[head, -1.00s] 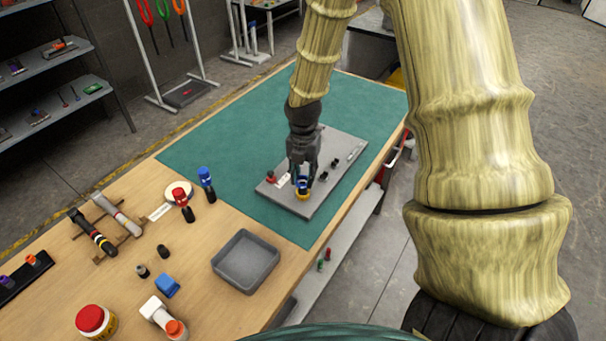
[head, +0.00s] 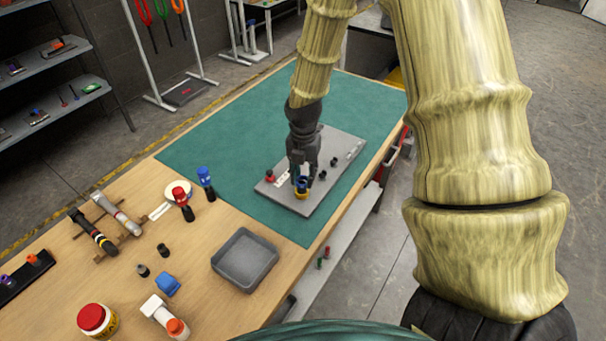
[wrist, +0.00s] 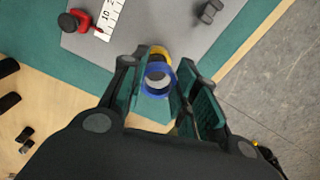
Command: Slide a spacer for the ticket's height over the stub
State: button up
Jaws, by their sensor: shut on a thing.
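My gripper (head: 302,178) is over the near end of the grey plate (head: 326,178), its fingers closed around a blue ring-shaped spacer (wrist: 158,80). A yellow ring (wrist: 160,52) shows just beyond the blue one in the wrist view. In the head view the yellow ring (head: 302,193) sits low on the plate, directly under the blue one. I cannot tell whether the two touch. The stub is not clearly visible; the rings and fingers cover that spot. A white strip with printed numbers (wrist: 110,17), perhaps the ticket, lies on the plate beside a red-and-black part (wrist: 74,20).
The plate lies on a green mat (head: 230,135) on the wooden bench. Small black parts (head: 328,168) stand on the plate right of my gripper. A grey tray (head: 245,259), red and blue bottles (head: 206,184) and loose parts occupy the near bench. The mat's far part is clear.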

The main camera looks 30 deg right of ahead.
jog(key=shift+f, duration=0.3)
jog(key=o, duration=0.8)
jog(key=shift+r, duration=0.1)
